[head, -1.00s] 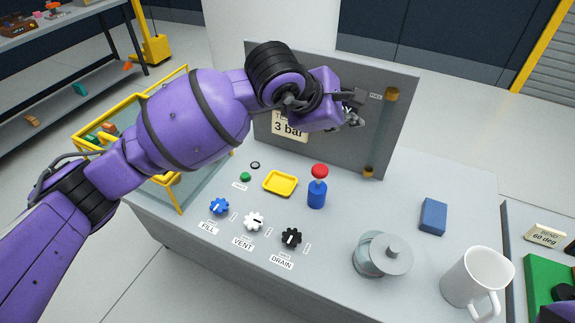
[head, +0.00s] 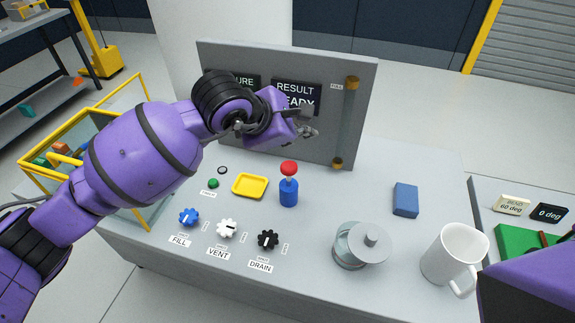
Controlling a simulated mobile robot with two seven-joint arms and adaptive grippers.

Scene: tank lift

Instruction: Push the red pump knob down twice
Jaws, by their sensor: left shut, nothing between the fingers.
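The red pump knob (head: 289,168) sits on top of a blue pump cylinder (head: 289,192) in the middle of the grey bench. A pale stem shows between knob and cylinder, so the knob stands raised. My left gripper (head: 312,128) is shut and empty. In the picture it is above and slightly right of the red knob, in front of the upright panel, and apart from the knob. A purple part of my right arm shows at the lower right edge; the right gripper is out of view.
Blue, white and black valve knobs (head: 227,228) line the bench front. A yellow tray (head: 250,186) lies left of the pump. A glass jar (head: 361,245), white mug (head: 454,255) and blue block (head: 405,200) stand to its right. The grey panel (head: 225,55) rises behind.

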